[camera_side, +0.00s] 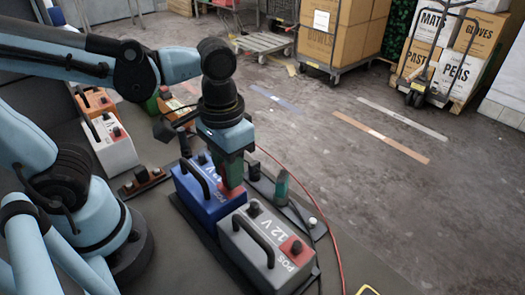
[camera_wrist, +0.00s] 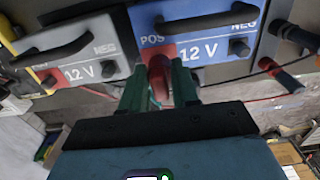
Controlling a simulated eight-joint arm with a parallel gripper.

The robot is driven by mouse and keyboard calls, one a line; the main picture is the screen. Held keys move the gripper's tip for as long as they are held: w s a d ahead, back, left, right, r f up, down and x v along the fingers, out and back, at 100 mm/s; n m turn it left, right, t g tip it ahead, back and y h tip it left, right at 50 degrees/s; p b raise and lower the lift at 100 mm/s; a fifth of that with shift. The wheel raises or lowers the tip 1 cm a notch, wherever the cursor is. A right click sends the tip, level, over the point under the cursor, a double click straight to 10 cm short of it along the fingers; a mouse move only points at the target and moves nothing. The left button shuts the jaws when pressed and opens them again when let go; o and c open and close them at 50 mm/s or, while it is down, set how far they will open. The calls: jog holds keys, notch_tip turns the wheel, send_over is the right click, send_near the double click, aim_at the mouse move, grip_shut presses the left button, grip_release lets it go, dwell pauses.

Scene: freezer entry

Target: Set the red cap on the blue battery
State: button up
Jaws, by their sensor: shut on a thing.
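The blue battery (camera_side: 200,205) stands on the bench, marked 12 V, with a black handle on top. It also fills the upper middle of the wrist view (camera_wrist: 190,45). My gripper (camera_side: 232,178) points down over its right-hand, red-marked end. In the wrist view, the green fingers (camera_wrist: 160,88) are shut on the red cap (camera_wrist: 158,75), right at the POS mark of the blue battery. The POS post is hidden behind the cap and fingers. I cannot tell whether the cap touches it or sits on it.
A grey battery (camera_side: 255,262) stands close in front of the blue one. White (camera_side: 113,150) and orange (camera_side: 97,103) batteries stand behind, left. A teal-tipped object (camera_side: 282,187) and a red cable (camera_side: 330,235) lie right of the blue battery. Carts with boxes (camera_side: 340,30) stand across the open floor.

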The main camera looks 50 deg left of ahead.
jog(key=shift+f, duration=0.75)
jog(key=o, duration=1.1)
jog(key=shift+r, duration=0.15)
notch_tip(320, 180, up, 12)
jog(key=shift+f, duration=0.1)
jog(key=w+a+f+t, duration=0.2)
jog(key=a, duration=0.1)
jog(key=w+a+f+t, duration=0.2)
jog(key=f, duration=0.1)
jog(key=w+a+f+t, duration=0.1)
jog(key=a+f+t, duration=0.2)
jog(key=shift+w+a+f, duration=0.2)
jog(key=shift+w+a, duration=0.1)
jog(key=shift+w, duration=0.1)
